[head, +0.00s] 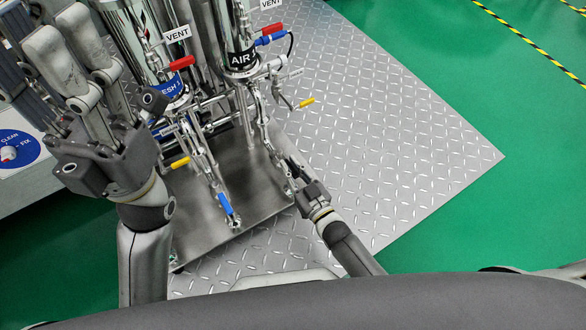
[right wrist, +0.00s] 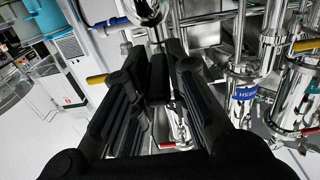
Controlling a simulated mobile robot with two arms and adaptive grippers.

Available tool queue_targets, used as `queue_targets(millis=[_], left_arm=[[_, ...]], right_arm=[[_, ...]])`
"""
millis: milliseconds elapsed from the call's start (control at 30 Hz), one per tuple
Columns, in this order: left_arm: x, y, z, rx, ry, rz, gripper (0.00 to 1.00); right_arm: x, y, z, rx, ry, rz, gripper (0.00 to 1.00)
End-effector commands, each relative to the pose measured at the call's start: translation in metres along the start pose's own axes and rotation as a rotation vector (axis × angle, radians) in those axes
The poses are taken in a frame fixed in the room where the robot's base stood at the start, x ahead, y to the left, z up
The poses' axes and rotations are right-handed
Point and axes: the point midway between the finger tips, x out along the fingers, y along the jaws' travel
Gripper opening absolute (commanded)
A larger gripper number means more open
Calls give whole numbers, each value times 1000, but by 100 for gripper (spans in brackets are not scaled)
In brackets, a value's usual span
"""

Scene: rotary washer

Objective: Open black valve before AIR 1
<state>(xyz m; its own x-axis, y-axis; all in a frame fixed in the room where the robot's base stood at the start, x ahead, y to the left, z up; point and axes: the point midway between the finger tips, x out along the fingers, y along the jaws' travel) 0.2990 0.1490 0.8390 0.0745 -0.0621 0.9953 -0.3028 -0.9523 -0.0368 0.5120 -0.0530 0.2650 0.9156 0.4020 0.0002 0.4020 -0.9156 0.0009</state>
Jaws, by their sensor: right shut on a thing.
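The metal vessel with the black AIR label (head: 242,58) stands at the top middle in the head view. A thin metal pipe (head: 264,128) runs down from it to a fitting at the front edge of the steel base plate. My left gripper (head: 62,35) is open and empty at the left.
A blue-handled valve (head: 226,204) sits on the neighbouring line to the left. Yellow handles (head: 180,163) and red handles (head: 182,63) are on the pipes nearby. A panel with a CLEAN/FIX dial (head: 14,151) is at far left. The tread-plate floor (head: 400,150) at right is clear.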

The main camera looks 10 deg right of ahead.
Motion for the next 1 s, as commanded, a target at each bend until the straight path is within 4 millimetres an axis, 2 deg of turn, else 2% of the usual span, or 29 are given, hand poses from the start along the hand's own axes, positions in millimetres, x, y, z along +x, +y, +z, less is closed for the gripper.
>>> queue_targets(millis=[267,300,467,833,1000], left_arm=[[0,0,0,0,-1,0,40],[0,0,0,0,-1,0,40],[0,0,0,0,-1,0,40],[0,0,0,2,-1,4,40],[0,0,0,1,0,3,40]], right_arm=[[0,-3,1,2,-3,-5,0],[0,-3,1,2,-3,-5,17],[0,-3,1,2,-2,-4,37],[0,-1,-2,0,0,-1,38],[0,-1,-13,0,1,-1,38]])
